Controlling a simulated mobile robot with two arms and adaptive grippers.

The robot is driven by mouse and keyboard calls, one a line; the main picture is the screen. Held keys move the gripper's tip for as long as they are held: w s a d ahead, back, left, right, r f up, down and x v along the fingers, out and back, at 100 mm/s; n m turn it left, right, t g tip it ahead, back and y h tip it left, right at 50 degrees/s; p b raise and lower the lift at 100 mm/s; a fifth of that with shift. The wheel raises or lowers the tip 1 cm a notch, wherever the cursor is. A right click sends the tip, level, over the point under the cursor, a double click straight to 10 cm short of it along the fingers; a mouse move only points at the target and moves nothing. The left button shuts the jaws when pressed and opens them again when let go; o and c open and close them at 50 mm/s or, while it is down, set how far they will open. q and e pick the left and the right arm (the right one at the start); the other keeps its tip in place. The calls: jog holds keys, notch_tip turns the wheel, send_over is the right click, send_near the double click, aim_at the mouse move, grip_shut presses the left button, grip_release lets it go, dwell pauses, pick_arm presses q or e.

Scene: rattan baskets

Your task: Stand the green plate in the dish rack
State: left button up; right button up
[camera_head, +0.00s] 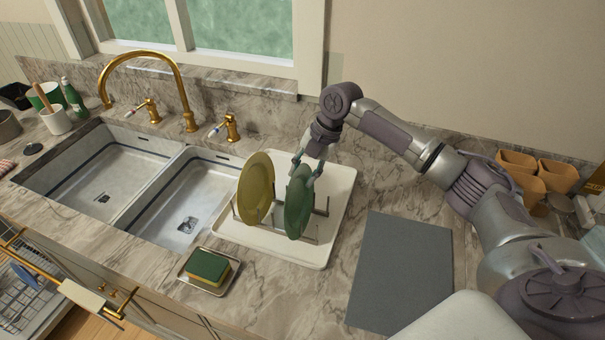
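The green plate (298,202) stands upright in the dish rack (318,212), to the right of an olive-yellow plate (257,188) that also stands in it. The rack sits on a white drip tray (342,190). My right gripper (307,174) is at the top edge of the green plate, with one finger on each side of it. The fingers look closed around the rim, though the plate hides part of the contact. My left gripper is not in view.
A double sink (128,166) with a gold faucet (186,100) lies left of the tray. A sponge on a small dish (203,285) sits in front. A grey mat (402,270) lies to the right. Wooden containers (520,178) stand at the far right. An open dishwasher is at lower left.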

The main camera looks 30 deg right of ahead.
jog(key=v, duration=1.1)
jog(key=shift+r, duration=0.1)
